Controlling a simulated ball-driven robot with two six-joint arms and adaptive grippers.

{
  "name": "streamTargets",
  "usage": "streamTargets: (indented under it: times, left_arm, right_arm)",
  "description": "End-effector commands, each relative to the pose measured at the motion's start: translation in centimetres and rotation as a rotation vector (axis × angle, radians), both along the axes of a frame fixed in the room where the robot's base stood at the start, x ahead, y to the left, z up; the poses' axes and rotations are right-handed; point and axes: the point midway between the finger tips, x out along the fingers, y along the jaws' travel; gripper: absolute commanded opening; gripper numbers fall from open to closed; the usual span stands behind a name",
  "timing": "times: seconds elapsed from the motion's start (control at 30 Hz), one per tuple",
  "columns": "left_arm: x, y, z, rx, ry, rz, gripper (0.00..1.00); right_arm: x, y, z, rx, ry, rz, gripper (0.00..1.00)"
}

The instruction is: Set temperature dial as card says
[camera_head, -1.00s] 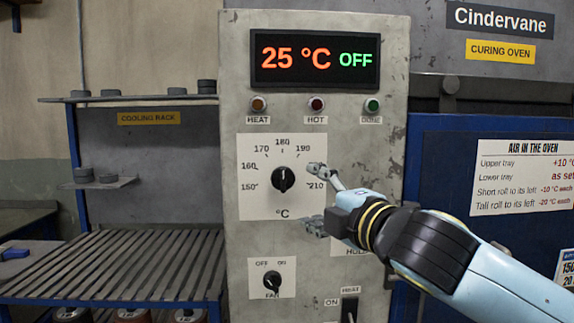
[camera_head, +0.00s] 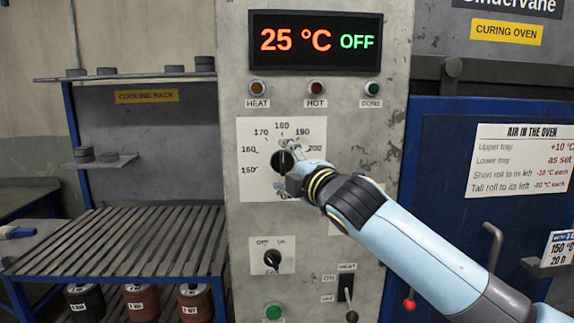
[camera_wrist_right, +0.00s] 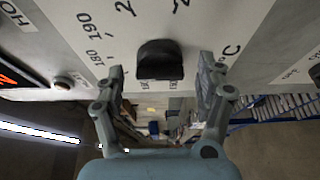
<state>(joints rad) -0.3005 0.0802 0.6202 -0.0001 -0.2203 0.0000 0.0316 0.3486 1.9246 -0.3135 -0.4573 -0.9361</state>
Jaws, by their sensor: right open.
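The temperature dial (camera_head: 279,163) is a black knob on a white scale plate (camera_head: 256,184) marked from 150 to beyond 200. My right gripper (camera_head: 286,167) is open in front of it, one finger above and one below. The right wrist view shows the dial (camera_wrist_right: 160,58) between the two open fingers (camera_wrist_right: 160,72), with a gap on each side. The knob's pointer is partly hidden by the gripper. The card headed Air in the oven (camera_head: 522,187) is on the blue door. A smaller card (camera_head: 559,248) reads 150 °C, its lower part cut off. My left gripper is out of view.
The display (camera_head: 315,61) reads 25 °C OFF. Below the dial are the fan knob (camera_head: 272,259), the heat switch (camera_head: 347,290) and a green button (camera_head: 273,311). A cooling rack (camera_head: 130,242) stands at left. A door handle (camera_head: 493,245) is at right.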

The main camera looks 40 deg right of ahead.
Motion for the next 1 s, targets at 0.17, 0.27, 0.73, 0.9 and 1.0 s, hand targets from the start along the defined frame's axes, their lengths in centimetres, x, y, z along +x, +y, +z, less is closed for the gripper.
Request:
streamTargets:
  times: [0.17,0.27,0.73,0.9,1.0]
  left_arm:
    - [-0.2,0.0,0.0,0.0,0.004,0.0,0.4]
    - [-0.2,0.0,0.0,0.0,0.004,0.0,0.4]
    - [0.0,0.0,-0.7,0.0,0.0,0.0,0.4]
    - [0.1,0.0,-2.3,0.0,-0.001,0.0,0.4]
    - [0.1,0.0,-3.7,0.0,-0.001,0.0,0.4]
  right_arm:
    - [0.0,0.0,0.0,0.0,0.0,0.0,0.58]
    - [0.0,0.0,0.0,0.0,0.0,0.0,0.45]
    - [0.0,0.0,-0.2,0.022,-0.013,0.0,0.16]
    - [0.0,0.0,-0.6,0.086,-0.053,0.0,0.16]
    - [0.0,0.0,-0.8,0.144,-0.088,0.0,0.16]
